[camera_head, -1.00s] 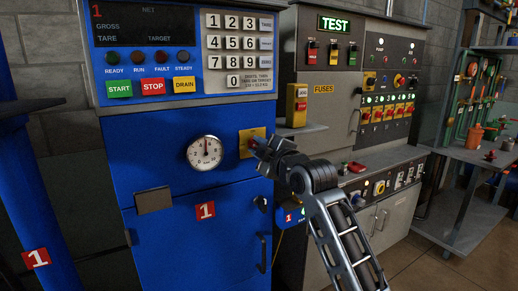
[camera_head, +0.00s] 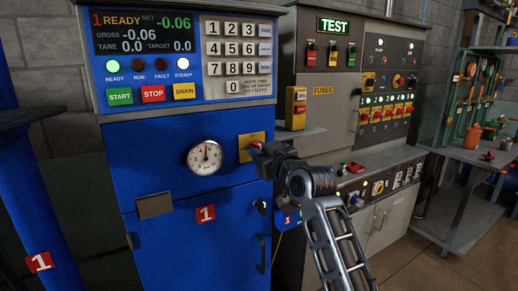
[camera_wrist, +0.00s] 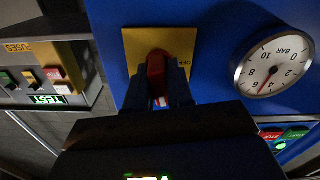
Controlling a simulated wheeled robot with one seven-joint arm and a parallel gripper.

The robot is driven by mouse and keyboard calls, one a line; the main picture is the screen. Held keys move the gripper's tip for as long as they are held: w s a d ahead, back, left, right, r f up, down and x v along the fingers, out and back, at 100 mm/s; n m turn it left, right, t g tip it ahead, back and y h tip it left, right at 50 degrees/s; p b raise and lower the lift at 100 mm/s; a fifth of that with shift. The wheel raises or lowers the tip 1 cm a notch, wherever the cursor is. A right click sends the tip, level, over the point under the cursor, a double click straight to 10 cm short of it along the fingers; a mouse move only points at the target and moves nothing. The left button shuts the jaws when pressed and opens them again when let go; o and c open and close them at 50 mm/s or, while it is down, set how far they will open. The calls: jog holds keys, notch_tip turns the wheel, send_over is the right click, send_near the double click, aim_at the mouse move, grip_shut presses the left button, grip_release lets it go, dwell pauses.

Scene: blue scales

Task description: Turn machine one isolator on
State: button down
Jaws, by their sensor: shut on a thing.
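The machine one isolator is a red handle (camera_wrist: 156,72) on a yellow plate (camera_head: 246,154) on the front of the blue machine (camera_head: 150,205). The plate also shows in the wrist view (camera_wrist: 133,45), with a partly hidden label at its right edge. My gripper (camera_head: 262,151) is at the plate and shut on the red handle. In the wrist view the two dark fingers of my gripper (camera_wrist: 160,95) lie on either side of it. The machine's display (camera_head: 145,33) is lit, reads READY and shows a red 1.
A pressure gauge (camera_head: 205,157) sits left of the isolator; it is round and white. START, STOP and DRAIN buttons (camera_head: 153,93) and a keypad (camera_head: 237,60) are above. A grey test bench (camera_head: 335,75) stands close on the right. Open floor (camera_head: 405,265) shows at lower right.

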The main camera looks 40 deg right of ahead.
jog(key=shift+f+m, duration=0.1)
jog(key=shift+m, duration=1)
jog(key=c, duration=1.1)
grip_release()
jog(key=shift+b+v, duration=0.55)
jog(key=shift+v, duration=3.4)
